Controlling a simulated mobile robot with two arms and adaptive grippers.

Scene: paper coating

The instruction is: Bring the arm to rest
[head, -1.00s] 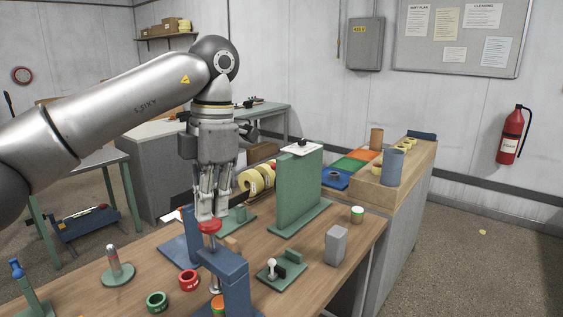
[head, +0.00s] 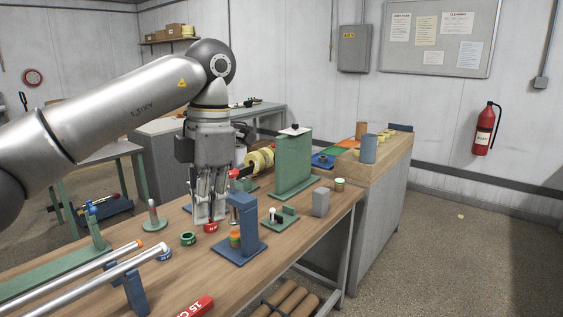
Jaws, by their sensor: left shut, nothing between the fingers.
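My left gripper (head: 209,220) points straight down over the wooden workbench (head: 185,262), in the middle left of the head view. Its fingers are shut with nothing held between them. The fingertips are close to a small red ring (head: 211,228) on the bench, which shows just in front of them; whether they touch cannot be told. A blue stand (head: 246,228) is just to the right of the fingers. My right gripper is not in view.
A green ring (head: 188,239) lies left of the fingers. A green upright panel (head: 293,165), a grey block (head: 321,202) and a green fixture (head: 282,221) stand to the right. Metal rods (head: 80,275) lie at the front left. The front bench middle is fairly clear.

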